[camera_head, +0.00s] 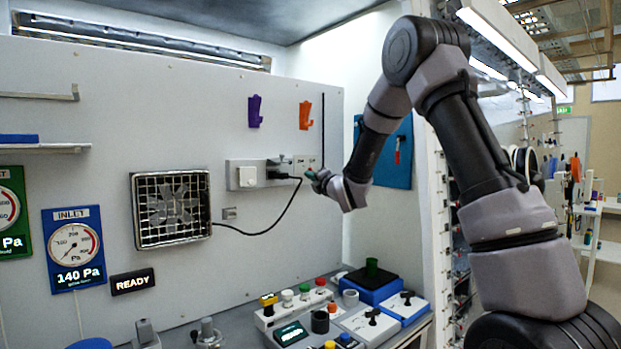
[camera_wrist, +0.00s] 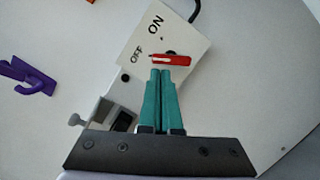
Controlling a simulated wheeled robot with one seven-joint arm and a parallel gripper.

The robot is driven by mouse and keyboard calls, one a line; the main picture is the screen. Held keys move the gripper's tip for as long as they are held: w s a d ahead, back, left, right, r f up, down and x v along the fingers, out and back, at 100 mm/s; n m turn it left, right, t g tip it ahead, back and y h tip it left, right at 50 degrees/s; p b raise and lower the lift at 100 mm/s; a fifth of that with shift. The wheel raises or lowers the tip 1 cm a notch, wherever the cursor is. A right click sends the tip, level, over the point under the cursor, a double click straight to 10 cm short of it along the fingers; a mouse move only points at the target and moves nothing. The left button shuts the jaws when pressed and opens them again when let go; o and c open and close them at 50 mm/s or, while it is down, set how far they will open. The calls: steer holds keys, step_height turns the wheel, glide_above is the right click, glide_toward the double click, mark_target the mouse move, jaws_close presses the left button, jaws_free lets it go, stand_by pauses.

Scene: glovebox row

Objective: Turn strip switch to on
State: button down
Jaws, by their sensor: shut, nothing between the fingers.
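The power strip (camera_head: 262,175) is a pale box fixed to the grey wall. In the wrist view its face (camera_wrist: 135,75) carries the words ON and OFF and a red switch lever (camera_wrist: 172,60). The lever's pale-marked end lies nearer OFF than ON. My gripper (camera_head: 318,178) is at the right end of the strip. Its green fingers are closed together and empty, with their tips (camera_wrist: 160,72) right beside the red lever. I cannot tell whether they touch it.
A black cord (camera_head: 270,225) runs from the strip to a caged fan (camera_head: 171,208). Purple (camera_head: 254,111) and orange (camera_head: 305,115) hooks are on the wall above. A bench below holds control boxes (camera_head: 371,325) and small knobs. A blue panel (camera_head: 390,155) hangs behind my arm.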

steer(key=shift+w+d+r+m, duration=0.15)
steer(key=shift+d+r+m, duration=0.15)
steer(key=shift+m, duration=0.4)
steer(key=m, duration=0.1)
steer(key=r+m+h, duration=0.1)
steer(key=m, duration=0.1)
steer(key=shift+w+d+g, duration=0.15)
steer(key=shift+d+g, duration=0.05)
steer(key=shift+g, duration=0.2)
stand_by(0.7)
